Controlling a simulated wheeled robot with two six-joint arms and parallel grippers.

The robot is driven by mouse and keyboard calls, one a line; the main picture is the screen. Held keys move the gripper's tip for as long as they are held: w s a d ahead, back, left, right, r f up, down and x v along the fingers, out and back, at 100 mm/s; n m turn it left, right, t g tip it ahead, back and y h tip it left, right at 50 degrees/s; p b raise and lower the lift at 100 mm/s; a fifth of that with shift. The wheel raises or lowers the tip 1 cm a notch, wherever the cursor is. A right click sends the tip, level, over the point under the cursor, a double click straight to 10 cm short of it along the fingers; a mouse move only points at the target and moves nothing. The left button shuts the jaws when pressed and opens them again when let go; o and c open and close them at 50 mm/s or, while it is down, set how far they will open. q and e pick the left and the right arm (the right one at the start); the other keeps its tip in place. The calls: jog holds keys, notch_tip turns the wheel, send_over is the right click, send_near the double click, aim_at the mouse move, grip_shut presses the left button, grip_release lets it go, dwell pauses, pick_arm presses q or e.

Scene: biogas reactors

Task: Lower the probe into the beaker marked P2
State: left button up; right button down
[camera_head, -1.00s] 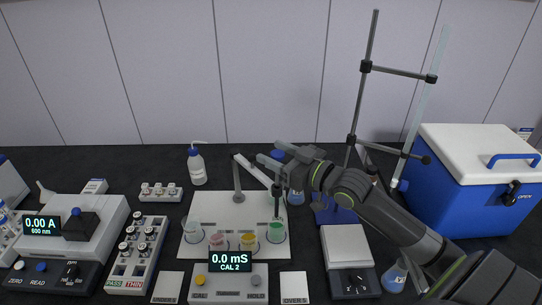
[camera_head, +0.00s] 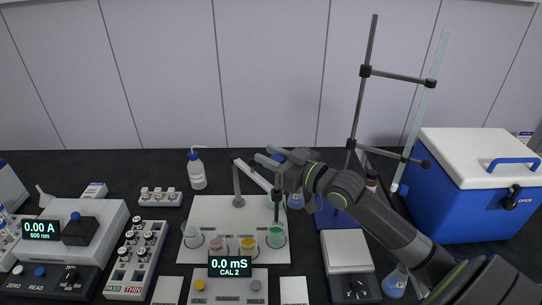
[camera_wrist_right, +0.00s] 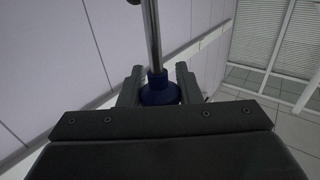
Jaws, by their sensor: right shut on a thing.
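My right gripper (camera_head: 268,165) is above the white board, shut on the probe (camera_head: 277,206). The probe hangs down as a dark, thin upright rod over the beaker with green liquid (camera_head: 276,238). Its lower end is near that beaker's rim; I cannot tell whether it is inside. In the right wrist view a dark blue collar (camera_wrist_right: 160,91) with a metal rod sits between the fingers. Beakers with clear (camera_head: 193,238), pink (camera_head: 216,245) and yellow (camera_head: 248,246) contents stand to the left. I cannot read a P2 mark. My left gripper is not in view.
The meter (camera_head: 230,286) reading 0.0 mS, CAL 2 stands in front of the white board (camera_head: 205,208). A grey post (camera_head: 237,190) stands behind the beakers. A rod stand (camera_head: 361,95) and a blue cooler (camera_head: 453,205) are at right. A wash bottle (camera_head: 197,170) stands behind.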

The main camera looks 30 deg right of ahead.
aim_at(271, 189)
jog(key=shift+f+b, duration=3.95)
jog(key=shift+f, duration=0.2)
jog(key=c, duration=1)
grip_release()
jog(key=shift+c, duration=0.2)
jog(key=p+v, duration=0.9)
jog(key=v, duration=0.8)
jog(key=shift+s+p, duration=0.2)
jog(key=shift+p, duration=0.1)
